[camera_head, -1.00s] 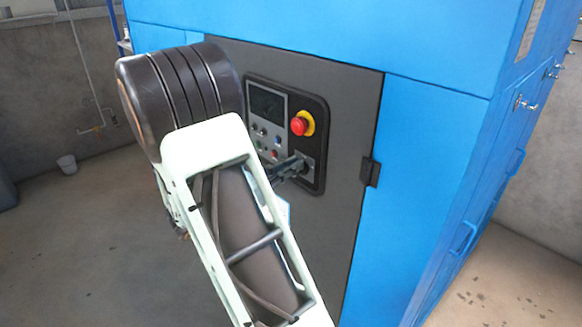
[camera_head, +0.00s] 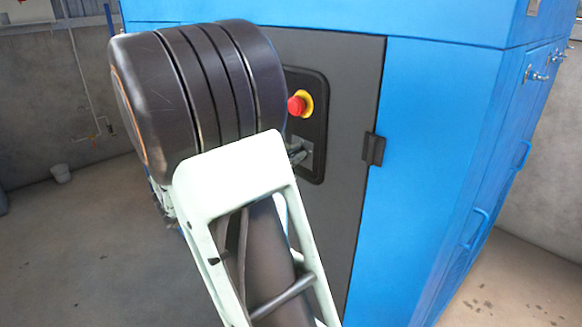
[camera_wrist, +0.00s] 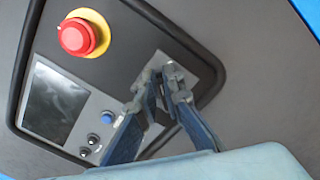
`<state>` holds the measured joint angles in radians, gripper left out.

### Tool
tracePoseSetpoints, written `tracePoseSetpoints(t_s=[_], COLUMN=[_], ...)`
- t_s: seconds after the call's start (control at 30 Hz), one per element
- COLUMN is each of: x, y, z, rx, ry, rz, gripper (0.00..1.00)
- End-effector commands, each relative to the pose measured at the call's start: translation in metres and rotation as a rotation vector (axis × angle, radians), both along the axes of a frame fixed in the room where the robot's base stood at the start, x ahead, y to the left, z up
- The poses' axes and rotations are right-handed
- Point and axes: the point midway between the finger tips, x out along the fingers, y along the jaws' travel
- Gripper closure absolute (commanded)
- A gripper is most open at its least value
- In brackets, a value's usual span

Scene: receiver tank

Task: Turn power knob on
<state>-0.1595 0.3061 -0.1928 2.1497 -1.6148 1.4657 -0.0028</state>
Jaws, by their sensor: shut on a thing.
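The control panel (camera_head: 316,90) is set in a dark grey door and partly hidden by my arm in the head view.
A red emergency button (camera_wrist: 78,36) on a yellow ring is on the panel near my gripper. A dark display (camera_wrist: 55,102) and small buttons, one blue (camera_wrist: 107,117), are beside it. A door latch (camera_head: 373,149) is to the right. The blue cabinet (camera_head: 440,140) surrounds the door.

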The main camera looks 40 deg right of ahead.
Motion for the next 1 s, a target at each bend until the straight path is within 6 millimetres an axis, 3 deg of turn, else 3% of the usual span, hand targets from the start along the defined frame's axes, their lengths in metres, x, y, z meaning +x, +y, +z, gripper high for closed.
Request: tracePoseSetpoints(t_s=[0.03, 0.6, 1.0], x=[-0.0002, -0.0036, -0.0037], y=[0.0021, 0.0021, 0.0019], z=[-0.0155, -0.0238, -0.0229], rx=[0.018, 0.060, 0.078], ry=[-0.040, -0.570, -0.821], rz=[0.006, 0.008, 0.010], gripper=[1.00, 1.00, 1.00])
